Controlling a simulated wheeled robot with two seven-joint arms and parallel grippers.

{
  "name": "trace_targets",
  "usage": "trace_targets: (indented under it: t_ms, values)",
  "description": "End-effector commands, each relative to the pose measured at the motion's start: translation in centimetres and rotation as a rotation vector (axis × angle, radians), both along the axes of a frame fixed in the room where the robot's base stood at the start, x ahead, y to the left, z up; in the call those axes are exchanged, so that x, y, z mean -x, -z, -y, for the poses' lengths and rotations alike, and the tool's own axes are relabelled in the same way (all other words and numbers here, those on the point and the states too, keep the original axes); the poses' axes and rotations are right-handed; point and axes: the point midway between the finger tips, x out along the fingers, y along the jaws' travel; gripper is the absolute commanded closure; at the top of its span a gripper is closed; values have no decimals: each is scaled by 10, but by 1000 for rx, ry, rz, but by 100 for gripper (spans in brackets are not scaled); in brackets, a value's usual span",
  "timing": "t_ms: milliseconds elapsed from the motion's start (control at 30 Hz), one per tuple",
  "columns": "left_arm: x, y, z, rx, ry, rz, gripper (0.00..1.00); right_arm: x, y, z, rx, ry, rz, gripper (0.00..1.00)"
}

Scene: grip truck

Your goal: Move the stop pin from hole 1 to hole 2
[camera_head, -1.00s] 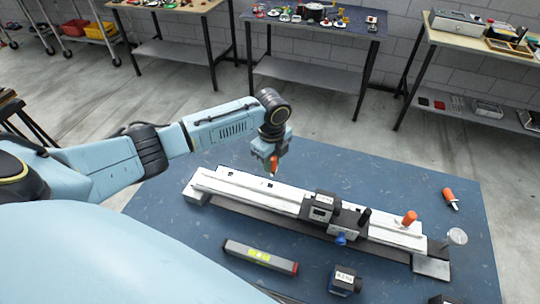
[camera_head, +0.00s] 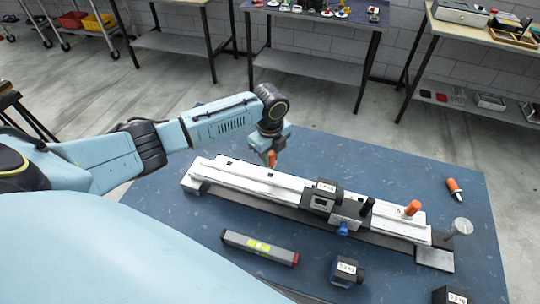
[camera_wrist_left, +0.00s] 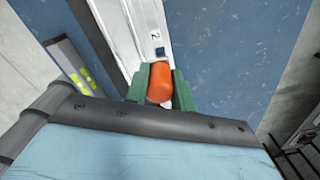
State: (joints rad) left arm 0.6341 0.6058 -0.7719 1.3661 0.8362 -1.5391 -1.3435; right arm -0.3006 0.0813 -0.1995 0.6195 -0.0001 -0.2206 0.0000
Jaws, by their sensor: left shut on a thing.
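My left gripper (camera_head: 272,160) is shut on an orange stop pin (camera_wrist_left: 159,84), held between its green fingers in the left wrist view. The gripper is over the left part of the white rail (camera_head: 215,177). In the wrist view a small dark mark and a label that looks like "2" (camera_wrist_left: 157,36) show on the rail just beyond the pin. The pin's lower end is hidden, so I cannot tell whether it is in a hole. A dark hole (camera_head: 229,162) shows left of the gripper. My right gripper is not in view.
A dark carriage (camera_head: 324,197) sits mid-rail, with a black knob behind a blue one. Another orange peg (camera_head: 413,208) stands near the right end. A level (camera_head: 260,247), weight block (camera_head: 346,271) and orange-handled tool (camera_head: 454,188) lie on the blue table (camera_head: 400,172).

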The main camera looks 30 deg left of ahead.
Motion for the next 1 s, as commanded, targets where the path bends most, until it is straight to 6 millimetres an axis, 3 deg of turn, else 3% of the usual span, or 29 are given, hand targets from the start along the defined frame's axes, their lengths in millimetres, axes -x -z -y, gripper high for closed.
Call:
trace_targets:
  t_ms: [733, 1000]
  values:
    - [0, 33, 0, -1, 0, 2, 97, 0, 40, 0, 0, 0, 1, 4]
    - [0, 45, 0, 0, -1, 0, 97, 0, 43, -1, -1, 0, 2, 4]
